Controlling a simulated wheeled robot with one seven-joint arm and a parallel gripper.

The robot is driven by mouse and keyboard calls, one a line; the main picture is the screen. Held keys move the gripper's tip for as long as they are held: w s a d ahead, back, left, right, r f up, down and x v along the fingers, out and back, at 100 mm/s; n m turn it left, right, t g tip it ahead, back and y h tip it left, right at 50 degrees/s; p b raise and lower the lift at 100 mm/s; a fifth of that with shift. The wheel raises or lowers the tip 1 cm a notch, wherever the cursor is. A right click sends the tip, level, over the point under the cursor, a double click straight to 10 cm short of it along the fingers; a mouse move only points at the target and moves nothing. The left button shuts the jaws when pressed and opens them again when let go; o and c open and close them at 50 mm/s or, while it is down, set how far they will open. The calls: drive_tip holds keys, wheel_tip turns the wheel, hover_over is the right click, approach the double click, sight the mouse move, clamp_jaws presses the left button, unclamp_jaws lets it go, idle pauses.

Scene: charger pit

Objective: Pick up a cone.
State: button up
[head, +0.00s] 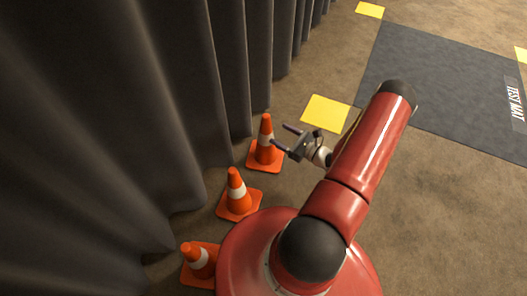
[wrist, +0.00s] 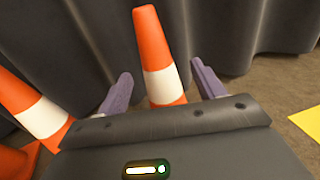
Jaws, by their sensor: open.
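Three orange cones with white bands stand in a row on the floor beside the curtain. The far cone (head: 266,142) is nearest my gripper (head: 281,136). The middle cone (head: 237,194) and the near cone (head: 199,264) stand closer to my base, which hides part of the near one. My gripper is open and empty, with its fingers pointing at the far cone. In the wrist view the far cone (wrist: 155,50) rises between the two purple-grey fingers (wrist: 160,88), apart from both, its base hidden by my gripper body. The middle cone (wrist: 38,110) shows at the left.
A grey pleated curtain (head: 120,120) runs close along the left, behind the cones. A yellow floor square (head: 326,113) lies right of the far cone. A dark test mat (head: 440,85) lies at the upper right. The brown floor at the right is clear.

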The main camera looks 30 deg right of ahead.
sight(271, 130)
drive_tip(key=x, duration=0.7)
drive_tip(key=shift+s+a+r, duration=0.1)
drive_tip(key=shift+a+r, duration=0.1)
drive_tip(key=shift+a, duration=0.15)
drive_tip(key=shift+c, duration=0.3)
drive_tip(key=c, duration=1.2)
drive_tip(key=shift+c, duration=0.4)
drive_tip(key=shift+r, duration=0.15)
